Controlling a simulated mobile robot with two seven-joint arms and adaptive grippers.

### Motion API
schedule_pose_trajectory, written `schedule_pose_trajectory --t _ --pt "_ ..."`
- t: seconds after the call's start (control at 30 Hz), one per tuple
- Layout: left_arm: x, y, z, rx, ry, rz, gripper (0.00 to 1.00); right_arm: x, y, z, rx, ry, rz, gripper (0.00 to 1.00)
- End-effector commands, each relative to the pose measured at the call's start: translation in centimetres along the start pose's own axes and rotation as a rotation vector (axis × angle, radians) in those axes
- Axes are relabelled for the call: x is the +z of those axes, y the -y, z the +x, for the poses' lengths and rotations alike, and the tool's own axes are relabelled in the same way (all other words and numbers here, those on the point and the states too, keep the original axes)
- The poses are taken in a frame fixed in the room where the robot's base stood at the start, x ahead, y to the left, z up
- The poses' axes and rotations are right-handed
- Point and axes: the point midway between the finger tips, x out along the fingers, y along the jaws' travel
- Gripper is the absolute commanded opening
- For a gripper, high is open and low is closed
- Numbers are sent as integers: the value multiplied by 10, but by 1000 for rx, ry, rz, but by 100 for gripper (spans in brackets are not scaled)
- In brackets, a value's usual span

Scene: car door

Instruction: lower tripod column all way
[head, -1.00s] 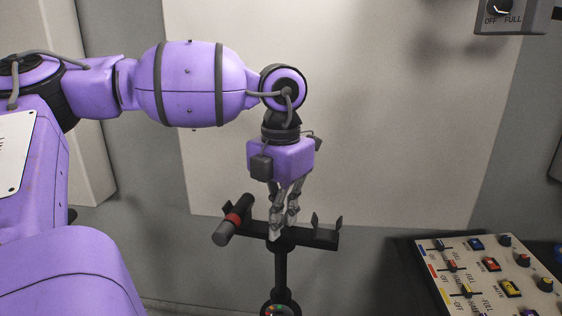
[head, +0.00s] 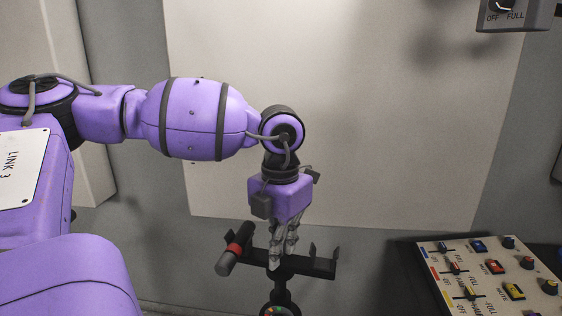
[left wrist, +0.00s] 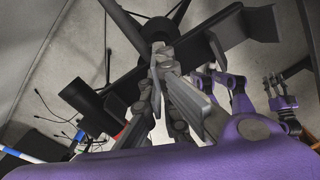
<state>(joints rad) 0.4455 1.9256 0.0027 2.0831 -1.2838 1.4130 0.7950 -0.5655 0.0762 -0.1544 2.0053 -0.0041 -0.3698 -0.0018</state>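The tripod's dark crossbar head (head: 312,266) stands in the lower middle of the head view, on its black column (head: 281,292). A grey handle (head: 228,262) with a red ring sticks out at its left end. My left gripper (head: 277,264) points straight down, its grey fingers drawn together and their tips at the head's centre, above the column. In the left wrist view the fingertips (left wrist: 160,52) meet over the dark head (left wrist: 245,30), with nothing clearly between them. Purple jointed parts (left wrist: 278,98) at the right may be my right arm; its gripper state is unclear.
A control box (head: 490,275) with sliders, buttons and knobs stands at the lower right. A knob box (head: 512,14) hangs at the top right. A large pale panel (head: 350,110) is behind the tripod. Cables lie on the floor in the left wrist view.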

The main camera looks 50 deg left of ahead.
Motion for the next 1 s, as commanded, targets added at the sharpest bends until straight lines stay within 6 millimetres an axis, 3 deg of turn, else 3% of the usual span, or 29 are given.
schedule_pose_trajectory --t 1.0 --pt "-1 0 72 1 -4 0 0 29 1 11 -2 35 -1 40"
